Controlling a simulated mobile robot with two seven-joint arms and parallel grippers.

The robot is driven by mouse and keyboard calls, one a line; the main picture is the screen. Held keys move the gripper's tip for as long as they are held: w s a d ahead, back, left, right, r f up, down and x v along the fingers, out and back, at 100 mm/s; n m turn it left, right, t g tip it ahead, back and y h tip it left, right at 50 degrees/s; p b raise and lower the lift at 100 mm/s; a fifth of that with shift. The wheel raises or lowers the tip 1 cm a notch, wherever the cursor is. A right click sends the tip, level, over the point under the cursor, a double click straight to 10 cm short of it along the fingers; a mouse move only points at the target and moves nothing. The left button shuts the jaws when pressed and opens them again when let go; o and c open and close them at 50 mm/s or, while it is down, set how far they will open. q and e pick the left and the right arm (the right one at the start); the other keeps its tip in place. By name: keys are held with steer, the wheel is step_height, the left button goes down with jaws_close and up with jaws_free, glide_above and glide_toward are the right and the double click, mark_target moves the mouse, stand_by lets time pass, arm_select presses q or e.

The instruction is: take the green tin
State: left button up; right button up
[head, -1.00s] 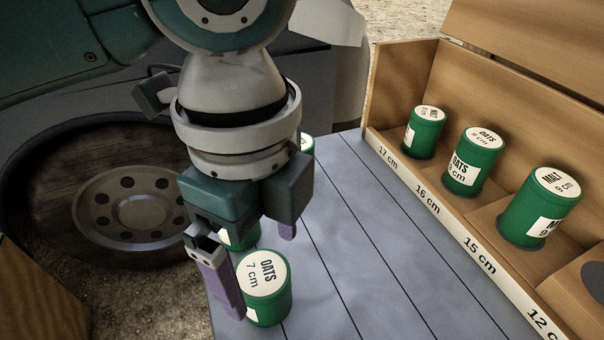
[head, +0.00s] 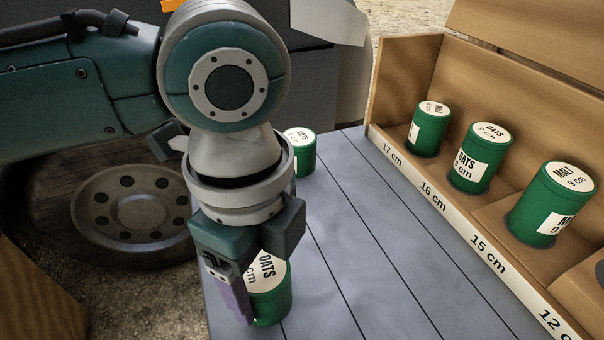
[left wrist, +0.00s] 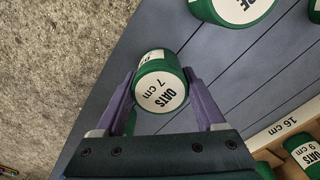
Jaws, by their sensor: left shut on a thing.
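A green tin (head: 272,305) with a white lid reading OATS 7 cm stands upright near the left edge of the grey tailgate boards. My left gripper (head: 256,298) comes down over it from above. One finger shows on the tin's left side in the head view; the other is hidden. In the left wrist view both purple fingers (left wrist: 163,92) are on either side of the tin (left wrist: 160,92), shut on it. I cannot see any clear gap beneath the tin. My right gripper is not in view.
Another green tin (head: 302,152) stands farther back on the boards (head: 345,230), partly behind my left arm. A wooden rack (head: 440,210) on the right holds several green tins above centimetre labels. A wheel (head: 130,205) is on the left. The boards between tin and rack are clear.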

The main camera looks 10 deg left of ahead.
arm_select(q)
steer(key=c, duration=0.8)
steer(key=shift+c, duration=0.2)
steer(key=shift+r, duration=0.15)
